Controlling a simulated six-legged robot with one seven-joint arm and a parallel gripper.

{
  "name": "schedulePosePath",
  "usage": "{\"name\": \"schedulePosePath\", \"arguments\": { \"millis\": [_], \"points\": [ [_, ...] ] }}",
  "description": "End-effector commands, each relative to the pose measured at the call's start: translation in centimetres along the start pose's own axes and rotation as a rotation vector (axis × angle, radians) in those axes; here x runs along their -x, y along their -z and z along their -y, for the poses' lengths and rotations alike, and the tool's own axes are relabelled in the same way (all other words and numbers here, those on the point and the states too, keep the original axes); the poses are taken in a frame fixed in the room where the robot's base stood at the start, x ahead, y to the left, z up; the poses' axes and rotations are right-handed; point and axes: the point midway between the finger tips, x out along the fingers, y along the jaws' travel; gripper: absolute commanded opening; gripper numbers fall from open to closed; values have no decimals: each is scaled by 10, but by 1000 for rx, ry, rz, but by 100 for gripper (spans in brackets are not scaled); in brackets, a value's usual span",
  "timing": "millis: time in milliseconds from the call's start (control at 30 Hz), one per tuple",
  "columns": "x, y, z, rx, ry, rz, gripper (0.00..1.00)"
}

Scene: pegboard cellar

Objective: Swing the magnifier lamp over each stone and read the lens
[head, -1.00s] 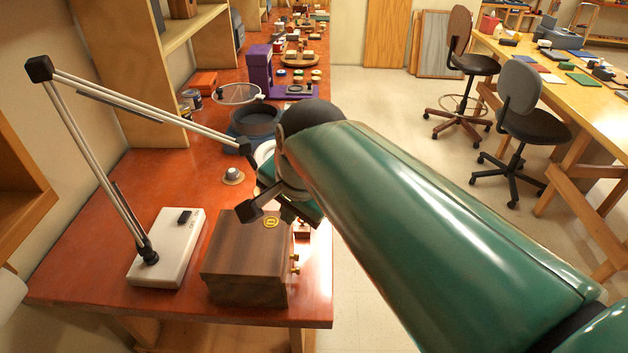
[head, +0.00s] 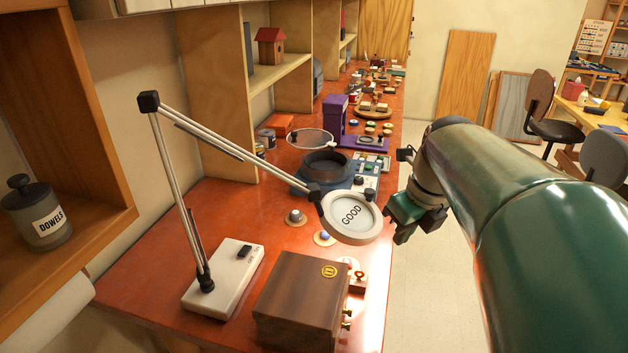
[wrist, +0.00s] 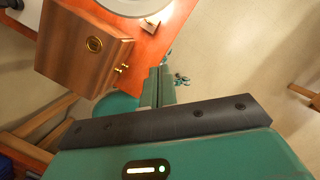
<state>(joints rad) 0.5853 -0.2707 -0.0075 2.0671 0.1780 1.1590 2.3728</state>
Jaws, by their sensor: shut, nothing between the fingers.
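The magnifier lamp's round lens (head: 352,212) hangs on its jointed arm above the front of the red bench and reads "GOOD". Its white base (head: 224,281) stands at the left. A grey stone (head: 295,216) sits on a small tan disc, left of the lens. A bluish stone (head: 324,236) sits on another disc just by the lens's lower left rim. A bright patch under the lens is partly hidden. My gripper (head: 394,212) is just right of the lens rim, apparently apart from it. In the wrist view my gripper (wrist: 158,88) is shut and empty.
A brown wooden box (head: 302,300) with brass knobs stands in front of the lens, with a small wooden stamp (head: 358,282) beside it. A dark round dish (head: 326,166) and a purple stand (head: 335,120) are behind. Open floor lies right of the bench.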

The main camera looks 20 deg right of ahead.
Motion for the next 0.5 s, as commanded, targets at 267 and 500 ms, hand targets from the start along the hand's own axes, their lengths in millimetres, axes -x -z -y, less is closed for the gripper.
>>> {"name": "schedulePosePath", "arguments": {
  "millis": [267,500],
  "points": [
    [-56,1,0,1,-3,-4,0],
    [-78,-21,0,5,0,0,0]
  ]
}}
